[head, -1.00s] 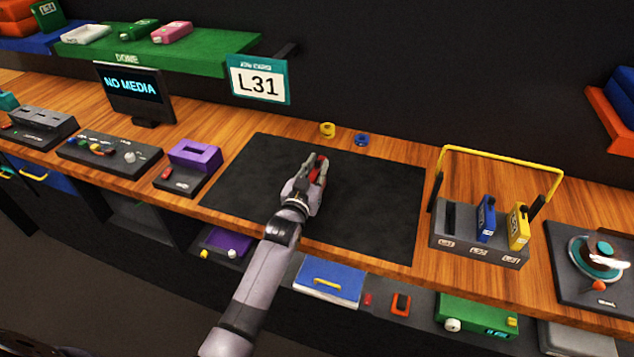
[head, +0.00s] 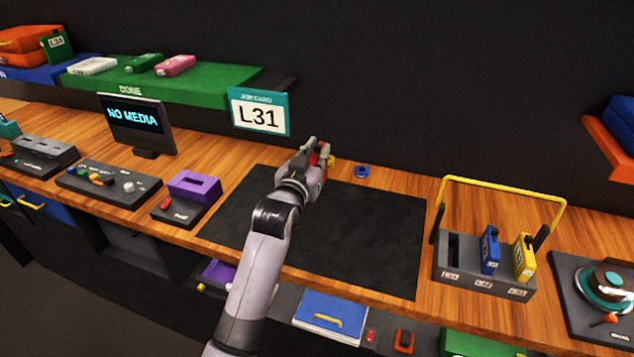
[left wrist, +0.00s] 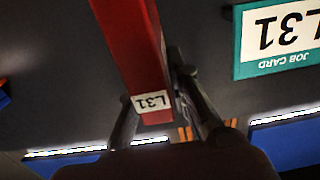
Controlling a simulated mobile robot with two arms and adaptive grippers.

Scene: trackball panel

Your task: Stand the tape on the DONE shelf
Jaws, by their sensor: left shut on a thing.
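The red tape (left wrist: 132,45) with a white L31 label is held between the fingers of my left gripper (left wrist: 152,95) in the left wrist view. In the head view only a bit of its red shows between the fingers of my left gripper (head: 318,152), which is above the back edge of the black mat. The green DONE shelf (head: 215,88) is on the wall at upper left, away from the gripper. A white, a green and a pink tape lie flat on it. My right gripper is not in view.
The job card (head: 258,112) reading L31 hangs at the DONE shelf's right end. The NO MEDIA screen (head: 135,118) stands below the shelf. A blue ring (head: 362,171) lies behind the mat (head: 350,235). A rack with a yellow handle (head: 500,183) stands at right. The shelf's right part is bare.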

